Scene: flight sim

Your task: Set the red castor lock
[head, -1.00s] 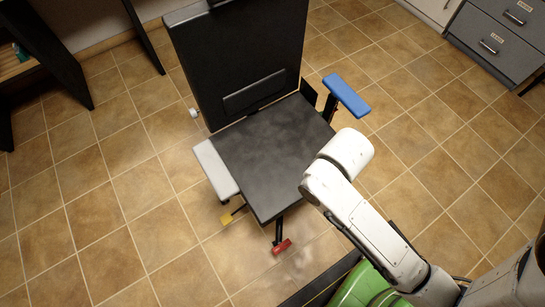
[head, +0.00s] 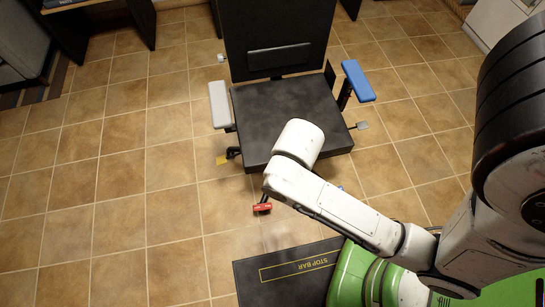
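The red castor lock (head: 262,208) is a small red pedal low at the front of the chair, just above the tile floor. It shows beside my white arm, left of it. The chair has a black seat (head: 285,112) and a tall black back (head: 278,35). I cannot tell from this angle whether the red pedal is up or down. My arm reaches in from the right, and its rounded white joint covers the front of the seat. My gripper does not show; no fingers are visible.
A yellow pedal (head: 222,160) is at the chair's left and a grey one (head: 362,126) at its right. The armrests are grey (head: 219,104) and blue (head: 358,81). A black mat marked STOP BAR (head: 250,295) lies in front. The tiles at left are clear.

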